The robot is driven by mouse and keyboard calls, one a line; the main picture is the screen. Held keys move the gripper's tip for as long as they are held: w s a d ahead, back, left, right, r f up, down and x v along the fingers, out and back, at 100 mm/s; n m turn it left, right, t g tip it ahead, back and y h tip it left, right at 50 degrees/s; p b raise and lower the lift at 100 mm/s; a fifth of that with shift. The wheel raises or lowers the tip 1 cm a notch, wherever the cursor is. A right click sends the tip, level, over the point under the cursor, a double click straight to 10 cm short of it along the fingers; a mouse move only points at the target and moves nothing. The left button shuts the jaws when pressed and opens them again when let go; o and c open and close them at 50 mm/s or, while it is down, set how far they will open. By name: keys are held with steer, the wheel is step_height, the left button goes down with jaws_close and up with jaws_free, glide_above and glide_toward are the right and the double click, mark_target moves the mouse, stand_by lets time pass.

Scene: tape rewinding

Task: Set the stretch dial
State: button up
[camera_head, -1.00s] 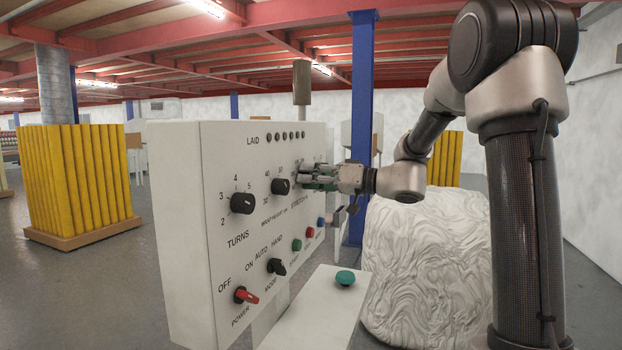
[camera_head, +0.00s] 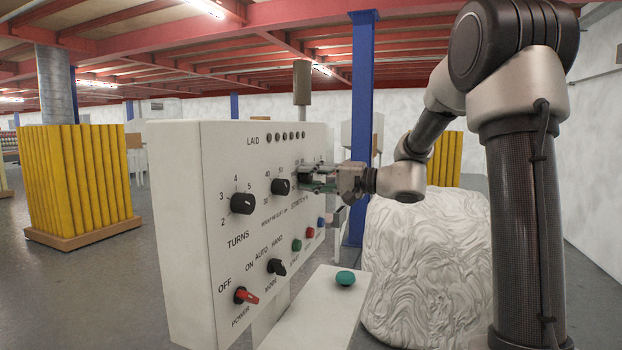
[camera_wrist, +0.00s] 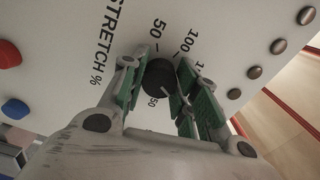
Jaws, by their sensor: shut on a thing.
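The stretch dial (camera_wrist: 158,76) is a round black knob on the white panel, with "STRETCH %" printed beside it and numbers around it. In the wrist view my gripper (camera_wrist: 163,90) has its green-padded fingers on either side of the knob, shut on it. A pale mark shows on the knob, near a printed number.
The panel also carries the turns dial (camera_head: 242,203), the wrap-weight dial (camera_head: 281,186), a mode switch (camera_head: 277,267), a red power switch (camera_head: 245,296) and coloured buttons. A green button (camera_head: 345,278) sits on a white stand below. A white wrapped bale (camera_head: 425,265) stands on the right.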

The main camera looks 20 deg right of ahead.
steer(key=m, duration=0.8)
steer(key=shift+m, duration=0.3)
stand_by(0.3)
steer(key=o, duration=1)
steer(key=shift+d, duration=0.1)
steer(key=v, duration=1.2)
steer(key=shift+w, duration=0.1)
